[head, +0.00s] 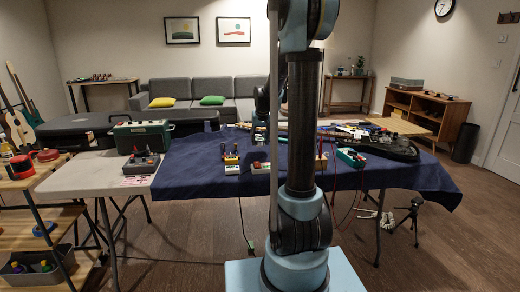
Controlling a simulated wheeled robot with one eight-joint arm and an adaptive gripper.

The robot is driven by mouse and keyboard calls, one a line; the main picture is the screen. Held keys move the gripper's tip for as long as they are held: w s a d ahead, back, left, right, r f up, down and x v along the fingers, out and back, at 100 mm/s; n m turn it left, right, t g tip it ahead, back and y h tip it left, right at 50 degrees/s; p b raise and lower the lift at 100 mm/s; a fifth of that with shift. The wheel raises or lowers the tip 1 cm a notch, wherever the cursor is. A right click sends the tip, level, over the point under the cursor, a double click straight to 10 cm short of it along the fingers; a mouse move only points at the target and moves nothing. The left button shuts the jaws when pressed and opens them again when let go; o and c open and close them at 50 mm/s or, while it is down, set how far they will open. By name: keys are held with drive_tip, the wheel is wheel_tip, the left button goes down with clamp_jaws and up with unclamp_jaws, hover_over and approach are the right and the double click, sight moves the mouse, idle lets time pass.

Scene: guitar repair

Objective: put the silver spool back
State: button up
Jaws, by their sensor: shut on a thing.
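My arm rises in front of the table and covers part of it. Its far end comes down behind the dark column, over the blue-clothed table (205,181). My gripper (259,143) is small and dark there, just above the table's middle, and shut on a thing. I cannot make out the held thing. I cannot pick out the silver spool in this view; it may be hidden or too small to tell.
A green amplifier (141,136) and a grey box with knobs (141,164) stand on the left table. Small pedals (232,169) and a teal meter (350,158) lie near the cloth's front edge. A wooden shelf (28,220) is at left, a small tripod (411,213) at right.

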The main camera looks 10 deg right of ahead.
sight(260, 145)
drive_tip(key=shift+f, duration=2.15)
drive_tip(key=o, duration=1.1)
drive_tip(key=v, duration=1.2)
drive_tip(key=s+f+g, duration=0.1)
drive_tip(key=s+f, duration=0.2)
drive_tip(key=s, duration=2)
drive_tip(key=shift+g, duration=0.6)
drive_tip(key=s+f, duration=0.3)
drive_tip(key=s, duration=0.2)
drive_tip(key=s+f, duration=0.4)
drive_tip(key=s, duration=0.2)
drive_tip(key=s+f, duration=0.3)
drive_tip(key=s, duration=0.2)
drive_tip(key=shift+s+f, duration=0.15)
drive_tip(key=shift+f, duration=0.2)
